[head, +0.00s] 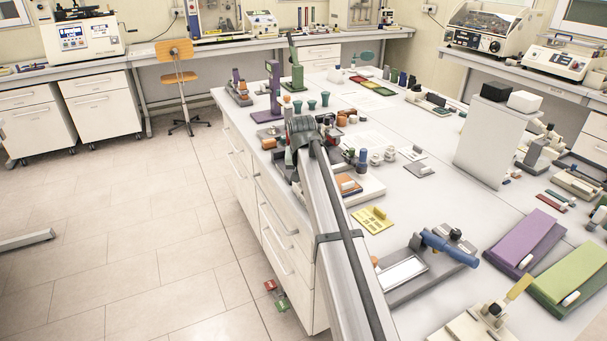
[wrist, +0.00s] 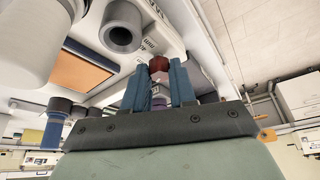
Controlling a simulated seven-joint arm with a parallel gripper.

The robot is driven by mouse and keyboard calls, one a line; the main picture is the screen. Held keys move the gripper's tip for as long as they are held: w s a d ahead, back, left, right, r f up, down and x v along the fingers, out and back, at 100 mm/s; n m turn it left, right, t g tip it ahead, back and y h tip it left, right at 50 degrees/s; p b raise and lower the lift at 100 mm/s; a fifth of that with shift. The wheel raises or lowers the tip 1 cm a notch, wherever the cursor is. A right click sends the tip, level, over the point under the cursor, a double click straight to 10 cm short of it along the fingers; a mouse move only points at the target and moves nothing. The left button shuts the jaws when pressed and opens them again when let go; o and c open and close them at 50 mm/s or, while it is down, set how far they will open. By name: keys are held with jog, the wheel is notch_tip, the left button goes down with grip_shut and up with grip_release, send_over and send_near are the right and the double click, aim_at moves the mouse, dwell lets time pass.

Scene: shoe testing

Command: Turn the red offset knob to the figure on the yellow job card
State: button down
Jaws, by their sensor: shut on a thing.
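The red offset knob (wrist: 158,64) is in the wrist view, between the tips of the two blue fingers of my gripper (wrist: 159,72). The gripper is shut on it. Pale markings show on the panel beside it, but I cannot read the figure it points to. In the head view my arm hides the knob and most of the fingers. The yellow job card (head: 373,219) lies on the bench to the right of my arm, with a small raised tab on it. Its print is too small to read.
A grey round part (wrist: 122,27) and an orange panel (wrist: 82,72) are close to the gripper in the wrist view. In the head view, a device with a blue roller (head: 447,249) and a purple pad (head: 525,242) stand on the right of the bench.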

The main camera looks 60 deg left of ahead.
jog(key=m+t+h, duration=0.1)
jog(key=m, duration=0.4)
jog(key=shift+s+a, duration=0.15)
jog(key=shift+m+h, duration=0.3)
dwell(0.3)
jog(key=c, duration=0.9)
grip_release()
jog(key=v, duration=1.3)
jog(key=shift+s+r, duration=0.25)
jog(key=shift+s, duration=0.15)
